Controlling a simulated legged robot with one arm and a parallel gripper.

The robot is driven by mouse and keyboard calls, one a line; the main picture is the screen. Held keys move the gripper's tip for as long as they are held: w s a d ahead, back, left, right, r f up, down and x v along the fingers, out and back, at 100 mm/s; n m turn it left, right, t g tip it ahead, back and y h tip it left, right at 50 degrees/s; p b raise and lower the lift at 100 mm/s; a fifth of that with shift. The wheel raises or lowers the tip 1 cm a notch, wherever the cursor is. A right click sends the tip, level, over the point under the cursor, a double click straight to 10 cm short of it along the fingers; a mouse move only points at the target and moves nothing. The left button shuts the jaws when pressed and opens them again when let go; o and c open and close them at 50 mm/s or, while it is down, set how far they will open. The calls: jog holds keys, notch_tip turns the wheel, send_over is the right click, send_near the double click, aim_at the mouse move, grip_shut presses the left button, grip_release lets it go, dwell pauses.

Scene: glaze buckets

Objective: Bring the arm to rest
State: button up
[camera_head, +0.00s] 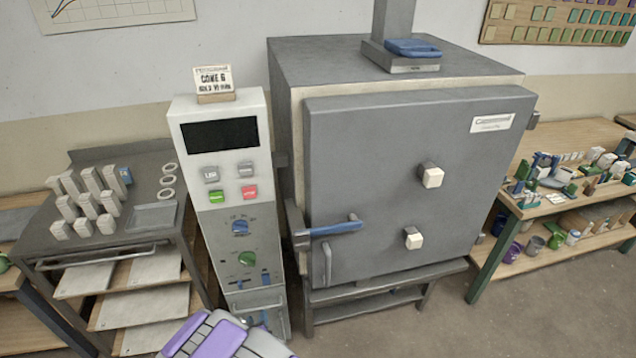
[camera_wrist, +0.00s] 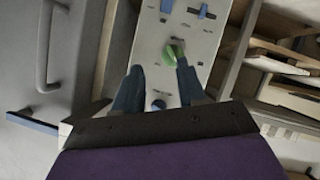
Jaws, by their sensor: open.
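My gripper (camera_wrist: 158,84) shows in the wrist view with its two dark blue fingers spread apart and nothing held between them. It faces the pale control panel (camera_wrist: 150,42). A green knob (camera_wrist: 172,52) shows just beyond the fingertips, close to the right finger; I cannot tell whether they touch. A blue knob (camera_wrist: 158,104) shows between the fingers. In the head view, my purple and grey arm is low in the frame, in front of the foot of the control cabinet (camera_head: 206,150); the fingers are hard to make out there.
A grey kiln (camera_head: 380,150) with a closed door and blue-tipped handle (camera_head: 335,229) stands right of the cabinet. A rack cart (camera_head: 110,253) with white blocks stands left. A bench (camera_head: 570,205) with small pots stands at far right. Bare floor shows at lower right.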

jog(key=w+d+r+m+g, duration=0.25)
jog(key=d+r+g, duration=0.25)
jog(key=r, duration=0.6)
jog(key=s+d+r+m+g+y, duration=0.1)
jog(key=s+d+r+g, duration=0.1)
jog(key=s+d+r, duration=0.3)
jog(key=s+d+r+m+g, duration=0.1)
jog(key=s+d+r+g, duration=0.1)
jog(key=d+r, duration=0.35)
jog(key=s+d+r+g, duration=0.2)
jog(key=s+d+r, duration=0.2)
jog(key=s, duration=0.5)
jog(key=s+d+r+m+g+h, duration=0.1)
jog(key=s+d+r, duration=0.4)
jog(key=s, duration=0.5)
jog(key=s+d+r+g, duration=0.2)
jog(key=s+d+r, duration=0.3)
jog(key=s+d, duration=0.3)
jog(key=shift+s+r+m+g+h, duration=0.2)
jog(key=shift+s+m+g+h, duration=0.15)
jog(key=shift+s, duration=0.8)
